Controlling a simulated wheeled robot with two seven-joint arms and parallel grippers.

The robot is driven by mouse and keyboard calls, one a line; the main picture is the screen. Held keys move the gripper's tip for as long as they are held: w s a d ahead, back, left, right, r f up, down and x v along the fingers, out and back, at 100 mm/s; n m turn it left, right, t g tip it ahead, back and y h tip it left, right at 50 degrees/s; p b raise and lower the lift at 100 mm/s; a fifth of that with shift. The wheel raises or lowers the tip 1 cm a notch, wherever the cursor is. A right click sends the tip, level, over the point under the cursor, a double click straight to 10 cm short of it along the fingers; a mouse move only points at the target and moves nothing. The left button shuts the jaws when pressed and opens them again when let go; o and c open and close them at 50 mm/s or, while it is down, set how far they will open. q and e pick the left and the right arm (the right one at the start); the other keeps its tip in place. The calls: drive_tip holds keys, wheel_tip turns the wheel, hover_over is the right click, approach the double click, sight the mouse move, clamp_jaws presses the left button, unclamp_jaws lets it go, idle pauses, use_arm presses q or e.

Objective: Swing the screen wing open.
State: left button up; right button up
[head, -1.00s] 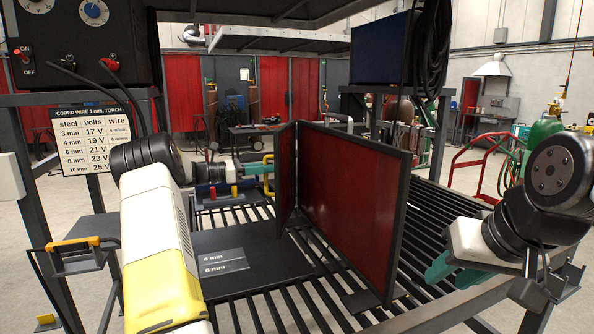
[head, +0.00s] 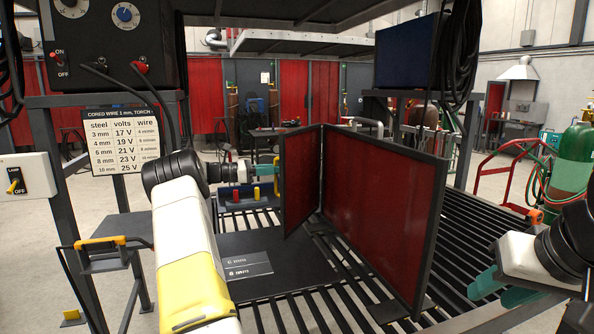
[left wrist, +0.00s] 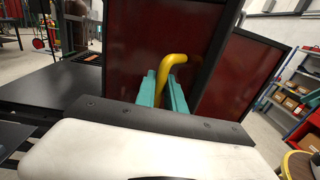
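The red screen panel (head: 380,215) stands upright in a dark frame on the slatted bench. Its narrower red wing (head: 302,180) is hinged at the panel's left edge and stands at an angle to it, partly open. In the left wrist view the wing (left wrist: 130,50) carries a yellow bar handle (left wrist: 175,62). My left gripper (head: 272,174) is at the wing's left side. Its teal fingers (left wrist: 164,88) lie on both sides of the handle, closed on it. My right gripper (head: 500,288) is at the right, its teal fingers apart and empty, away from the screen.
A dark plate (head: 215,245) lies on the slatted bench left of the screen. A blue tray (head: 235,198) with red and yellow items stands behind it. A frame post and a yellow-handled holder (head: 100,242) stand at left. A red cylinder cart (head: 510,170) is at right.

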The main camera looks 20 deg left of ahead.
use_arm(q)
drive_tip(key=o, duration=0.3)
drive_tip(key=shift+d, duration=0.1)
drive_tip(key=shift+o, duration=0.2)
drive_tip(key=v, duration=0.7)
drive_tip(key=shift+s+a, duration=0.15)
drive_tip(key=shift+a, duration=0.2)
